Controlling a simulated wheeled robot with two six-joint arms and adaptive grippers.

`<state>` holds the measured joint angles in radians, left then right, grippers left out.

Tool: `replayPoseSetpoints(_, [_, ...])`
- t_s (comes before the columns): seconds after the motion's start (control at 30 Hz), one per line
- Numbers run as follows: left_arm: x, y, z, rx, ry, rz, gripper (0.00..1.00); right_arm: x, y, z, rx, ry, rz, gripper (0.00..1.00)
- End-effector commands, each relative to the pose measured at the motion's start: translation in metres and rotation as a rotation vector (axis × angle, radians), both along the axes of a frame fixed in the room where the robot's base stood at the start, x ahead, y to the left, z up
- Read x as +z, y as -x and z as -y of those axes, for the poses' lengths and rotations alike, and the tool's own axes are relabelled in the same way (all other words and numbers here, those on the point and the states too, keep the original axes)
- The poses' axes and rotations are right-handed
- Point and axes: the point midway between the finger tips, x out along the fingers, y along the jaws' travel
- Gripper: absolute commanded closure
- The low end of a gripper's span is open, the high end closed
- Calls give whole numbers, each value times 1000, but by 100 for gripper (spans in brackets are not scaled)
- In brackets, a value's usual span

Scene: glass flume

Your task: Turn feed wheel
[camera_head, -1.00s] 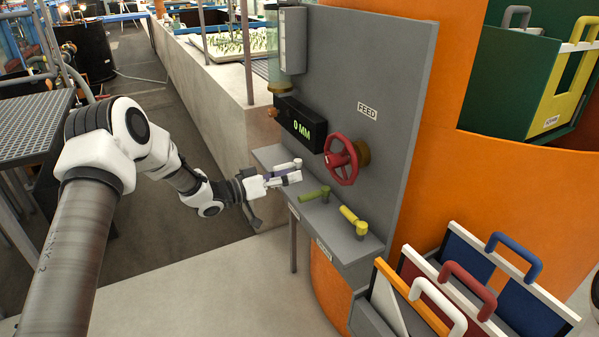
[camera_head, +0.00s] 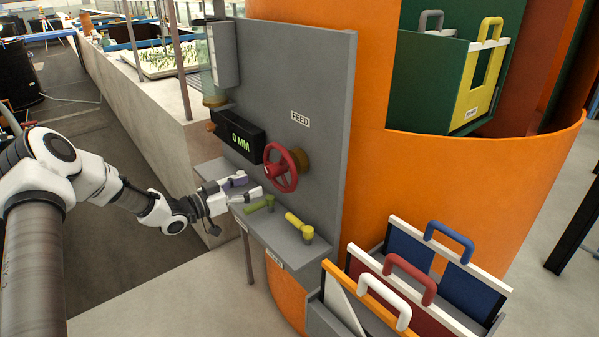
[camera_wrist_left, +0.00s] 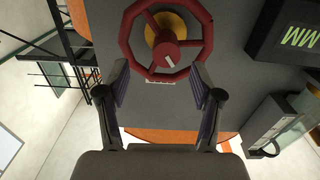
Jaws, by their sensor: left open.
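The red feed wheel (camera_head: 286,168) is mounted on the grey panel (camera_head: 290,75), under the white FEED label (camera_head: 300,118). In the left wrist view the wheel (camera_wrist_left: 133,52) is seen face-on, with a pale mark near its hub. My left gripper (camera_head: 250,187) is just left of and below the wheel, above the shelf. In the left wrist view my left gripper (camera_wrist_left: 160,88) is open, with its two fingers apart and the wheel beyond the tips. Nothing is between the fingers. My right gripper is not in view.
The grey shelf (camera_head: 275,240) below carries green (camera_head: 262,203) and yellow (camera_head: 298,224) handles. A rack of panels with coloured handles (camera_head: 390,268) stands at the lower right.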

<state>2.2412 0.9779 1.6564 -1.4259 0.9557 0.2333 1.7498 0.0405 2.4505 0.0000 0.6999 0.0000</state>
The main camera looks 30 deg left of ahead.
Motion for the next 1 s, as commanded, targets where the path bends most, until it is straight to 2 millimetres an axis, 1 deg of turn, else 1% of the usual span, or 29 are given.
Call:
replayPoseSetpoints(0.03, [4, 1, -6, 12, 10, 8, 34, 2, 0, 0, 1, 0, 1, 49])
replayPoseSetpoints(0.07, [6, 0, -7, 16, 11, 12, 34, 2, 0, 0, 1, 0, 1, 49])
replayPoseSetpoints(0.17, [7, -9, -3, 13, 7, 13, 34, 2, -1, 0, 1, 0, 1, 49])
replayPoseSetpoints(0.27, [6, -24, 5, 9, 6, 11, 34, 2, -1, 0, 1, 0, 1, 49])
replayPoseSetpoints(0.4, [7, -50, 17, 9, 8, 13, 34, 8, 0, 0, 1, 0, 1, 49])
replayPoseSetpoints(0.5, [8, -64, 21, 13, 9, 13, 34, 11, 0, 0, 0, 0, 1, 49])
replayPoseSetpoints(0.63, [8, -71, 24, 14, 13, 15, 34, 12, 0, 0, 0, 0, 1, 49])
replayPoseSetpoints(0.8, [7, -72, 24, 14, 13, 15, 34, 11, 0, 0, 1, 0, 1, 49])
replayPoseSetpoints(0.83, [7, -72, 24, 14, 13, 15, 38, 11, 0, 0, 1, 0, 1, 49])
replayPoseSetpoints(0.87, [7, -72, 24, 14, 13, 15, 48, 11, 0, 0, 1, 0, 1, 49])
replayPoseSetpoints(0.9, [7, -72, 24, 14, 13, 15, 62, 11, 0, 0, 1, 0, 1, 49])
replayPoseSetpoints(0.97, [7, -71, 24, 14, 13, 15, 84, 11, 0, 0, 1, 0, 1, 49])
replayPoseSetpoints(1.0, [7, -71, 24, 14, 13, 15, 98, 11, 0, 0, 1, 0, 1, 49])
